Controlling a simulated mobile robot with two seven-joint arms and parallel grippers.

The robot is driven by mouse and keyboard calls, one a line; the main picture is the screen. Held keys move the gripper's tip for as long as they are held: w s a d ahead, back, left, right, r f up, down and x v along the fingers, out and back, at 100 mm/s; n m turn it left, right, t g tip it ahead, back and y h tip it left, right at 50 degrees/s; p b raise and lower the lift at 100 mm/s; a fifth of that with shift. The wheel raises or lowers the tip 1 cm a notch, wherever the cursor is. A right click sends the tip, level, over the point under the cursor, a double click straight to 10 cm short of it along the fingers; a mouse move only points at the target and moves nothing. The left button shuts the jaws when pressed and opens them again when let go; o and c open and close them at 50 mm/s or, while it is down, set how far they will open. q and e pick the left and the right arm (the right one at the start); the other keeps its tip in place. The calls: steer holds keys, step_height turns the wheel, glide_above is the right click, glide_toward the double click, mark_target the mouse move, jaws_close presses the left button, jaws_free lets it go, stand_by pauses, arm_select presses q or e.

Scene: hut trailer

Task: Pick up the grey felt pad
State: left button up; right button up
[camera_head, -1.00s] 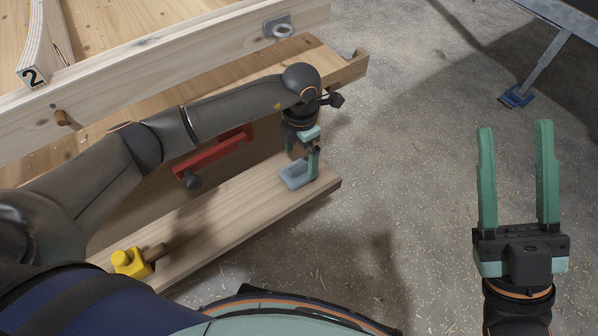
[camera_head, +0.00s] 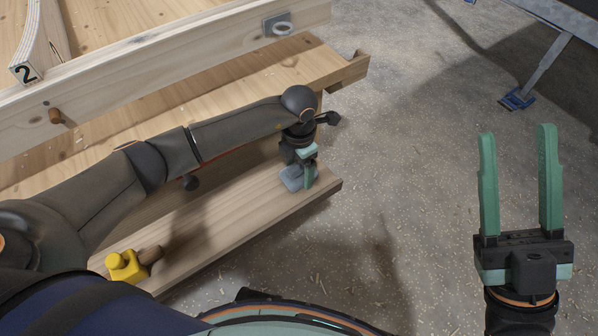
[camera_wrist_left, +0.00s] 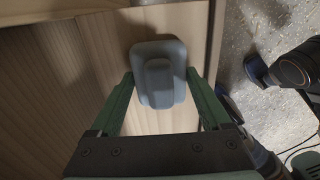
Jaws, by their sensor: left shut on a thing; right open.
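The grey felt pad (camera_head: 291,179) is a blue-grey rounded block with a raised middle part, near the right end of the lower wooden plank (camera_head: 215,222). My left gripper (camera_head: 300,178) points down at it and is shut on it. In the left wrist view the pad (camera_wrist_left: 160,75) sits between the two green fingers, one on each side. I cannot tell whether the pad still touches the plank. My right gripper (camera_head: 518,185) is open and empty over the floor at the right.
A yellow piece with a wooden peg (camera_head: 126,266) sits at the plank's near left end. A red bar with a dark knob (camera_head: 189,182) is mostly hidden behind my left arm. The wooden bench (camera_head: 180,65) rises behind.

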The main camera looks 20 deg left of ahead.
mark_target(299, 166)
arm_select(q)
steer(key=c, duration=0.6)
steer(key=shift+r, duration=0.5)
step_height(299, 166, up, 2)
steer(key=shift+w+r+p, duration=0.1)
steer(key=shift+r+p, duration=0.1)
steer(key=shift+p, duration=0.55)
steer(key=shift+s+d+r+p, duration=0.1)
steer(key=shift+s+r+p, duration=0.2)
steer(key=shift+s+r, duration=0.3)
steer(key=shift+s+d+r+p, duration=0.55)
steer(key=shift+s+r, duration=0.85)
steer(key=shift+s, duration=0.7)
steer(key=shift+s+d+r+p, duration=0.55)
steer(key=shift+s+r, duration=0.85)
steer(key=shift+s, duration=0.7)
steer(key=shift+s+d+r+p, duration=0.55)
steer(key=shift+s+r, duration=0.85)
steer(key=shift+s, duration=0.7)
arm_select(e)
steer(key=w+d+f+m+g+h, duration=0.1)
steer(key=w+f+m+g+h, duration=0.1)
steer(key=f, duration=0.7)
steer(key=w+d+f+m+g+h, duration=0.1)
steer(key=w+f+m+g+h, duration=0.2)
steer(key=w+f+m+h, duration=0.2)
steer(key=shift+f+m+g+h, duration=0.3)
steer(key=shift+f+m+h, duration=0.3)
steer(key=shift+f+h, duration=1.4)
